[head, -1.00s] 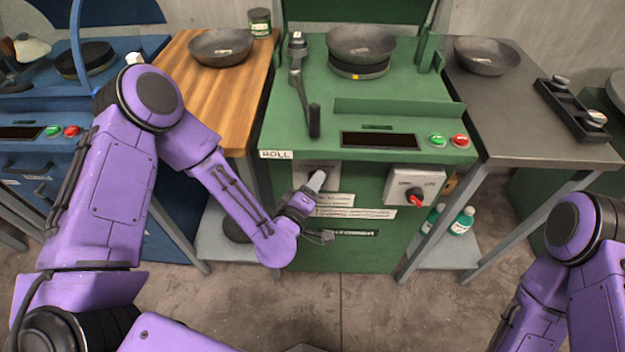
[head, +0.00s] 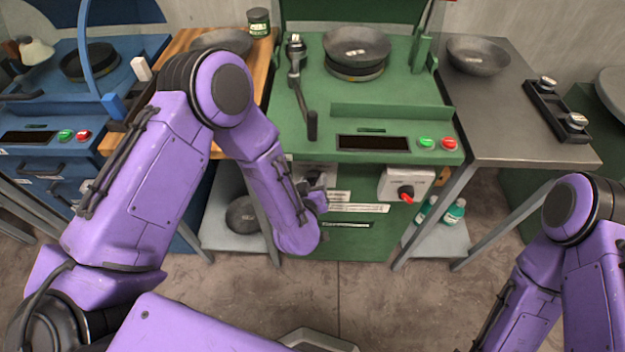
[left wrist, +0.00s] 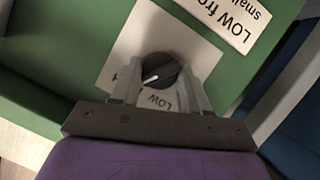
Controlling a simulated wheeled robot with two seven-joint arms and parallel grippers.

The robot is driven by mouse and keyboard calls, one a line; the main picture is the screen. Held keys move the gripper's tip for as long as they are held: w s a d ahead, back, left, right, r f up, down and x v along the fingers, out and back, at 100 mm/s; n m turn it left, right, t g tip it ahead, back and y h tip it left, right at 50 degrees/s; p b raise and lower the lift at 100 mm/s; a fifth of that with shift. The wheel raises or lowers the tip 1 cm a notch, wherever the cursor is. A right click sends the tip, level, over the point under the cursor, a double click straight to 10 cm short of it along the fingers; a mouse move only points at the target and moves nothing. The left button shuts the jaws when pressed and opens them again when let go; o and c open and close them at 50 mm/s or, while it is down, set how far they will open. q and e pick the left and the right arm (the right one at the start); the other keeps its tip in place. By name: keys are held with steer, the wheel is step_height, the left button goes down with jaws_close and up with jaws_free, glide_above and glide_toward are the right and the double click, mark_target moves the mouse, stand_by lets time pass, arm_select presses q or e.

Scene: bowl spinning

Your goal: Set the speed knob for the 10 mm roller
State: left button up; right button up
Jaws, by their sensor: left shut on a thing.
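The speed knob (left wrist: 160,70) is round and black with a white pointer line, on a white plate (left wrist: 118,60) with "LOW" printed near its lower edge. The pointer aims toward the lower left in the left wrist view. My left gripper (left wrist: 160,88) has one finger on each side of the knob and is shut on it. In the head view my left gripper (head: 317,188) is at the front panel of the green machine (head: 365,228); the knob is hidden there. The right arm shows at the right edge; its gripper is out of view.
A white box with a red-handled switch (head: 406,193) is right of my left gripper on the same panel. Green (head: 426,143) and red (head: 449,144) buttons sit above. A bowl (head: 357,45) rests on the machine top. A label strip (left wrist: 235,22) is above the knob plate.

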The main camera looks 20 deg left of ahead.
stand_by(0.6)
arm_select(q)
steer(key=o, duration=1)
steer(key=shift+o, duration=0.2)
steer(key=v, duration=1)
steer(key=shift+s+d+b, duration=0.15)
steer(key=shift+s+b, duration=0.05)
steer(key=shift+b, duration=0.15)
